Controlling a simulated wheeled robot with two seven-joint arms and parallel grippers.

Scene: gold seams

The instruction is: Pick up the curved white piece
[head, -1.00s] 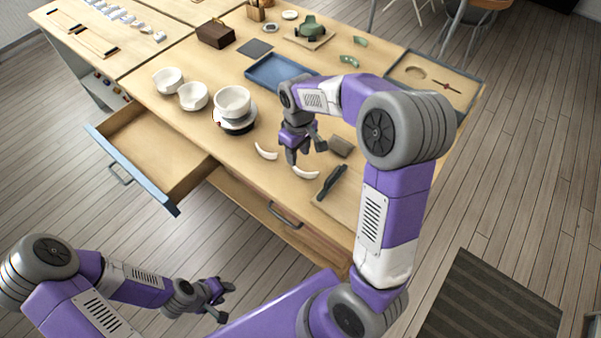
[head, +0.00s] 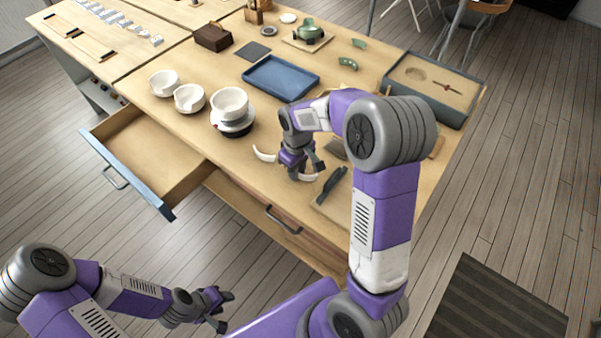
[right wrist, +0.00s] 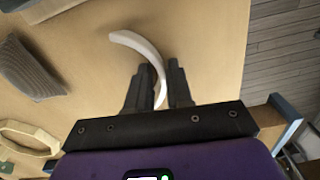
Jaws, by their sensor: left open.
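In the right wrist view a curved white piece (right wrist: 141,45) runs down between the two fingers of my right gripper (right wrist: 162,75). These fingers stand apart on either side of it, and contact is unclear. My left gripper (head: 223,311) is open and empty, low over the floor in front of the table.
White cups (head: 189,98) and a stacked bowl (head: 230,104) stand left of the right gripper. A blue tray (head: 281,90) lies behind it. A dark tool (head: 331,184) and a grey block (head: 335,149) lie close on the right. An open drawer (head: 150,160) juts out at the left.

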